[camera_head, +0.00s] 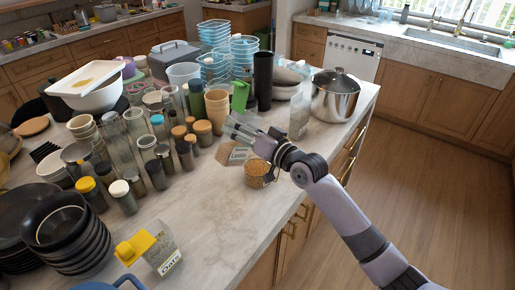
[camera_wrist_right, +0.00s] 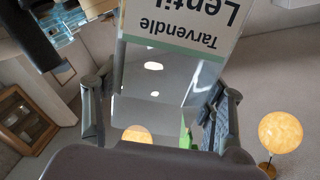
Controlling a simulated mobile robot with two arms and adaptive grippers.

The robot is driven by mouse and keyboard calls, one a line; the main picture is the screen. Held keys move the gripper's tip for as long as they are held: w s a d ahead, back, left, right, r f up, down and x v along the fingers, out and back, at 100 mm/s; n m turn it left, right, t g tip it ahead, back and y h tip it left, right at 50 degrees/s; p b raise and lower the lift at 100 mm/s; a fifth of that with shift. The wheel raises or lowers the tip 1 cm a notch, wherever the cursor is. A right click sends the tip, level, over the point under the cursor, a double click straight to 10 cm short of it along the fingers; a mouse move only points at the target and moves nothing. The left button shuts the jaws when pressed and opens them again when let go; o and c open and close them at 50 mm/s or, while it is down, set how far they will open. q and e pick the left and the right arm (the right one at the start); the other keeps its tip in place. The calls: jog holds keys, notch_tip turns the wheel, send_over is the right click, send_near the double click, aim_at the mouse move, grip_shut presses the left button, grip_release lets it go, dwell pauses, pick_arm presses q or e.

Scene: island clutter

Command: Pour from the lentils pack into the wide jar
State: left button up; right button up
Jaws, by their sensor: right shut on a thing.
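My right gripper (camera_head: 248,134) is shut on the lentils pack (camera_head: 232,154), which it holds tilted above the island counter. In the right wrist view the pack's white and green label (camera_wrist_right: 185,25) reads upside down between the fingers (camera_wrist_right: 160,115). The wide jar (camera_head: 258,177), short and clear with orange-brown grains inside, stands on the counter just below and to the right of the pack. The pack's mouth cannot be made out, and no falling stream is clearly visible. My left gripper is not in view.
An oats carton (camera_head: 160,250) with a yellow top stands near the front edge. Several spice jars (camera_head: 165,158) and tall glasses crowd the counter to the left. A steel pot (camera_head: 336,95) and a clear pack (camera_head: 299,118) stand behind. The counter (camera_head: 215,205) in front of the jar is clear.

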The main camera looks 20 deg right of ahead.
jog(key=shift+w+d+n+b, duration=0.1)
jog(key=shift+n+b, duration=0.5)
jog(key=shift+n, duration=0.3)
jog(key=shift+d+n, duration=0.1)
jog(key=shift+n, duration=0.7)
jog(key=shift+w+d+r+n, duration=0.1)
jog(key=shift+n, duration=0.2)
jog(key=shift+d+f+n+b, duration=0.2)
jog(key=shift+f+n+b, duration=0.05)
jog(key=shift+n+b, duration=0.45)
jog(key=shift+w+n, duration=0.1)
jog(key=shift+n, duration=0.3)
jog(key=shift+d, duration=0.15)
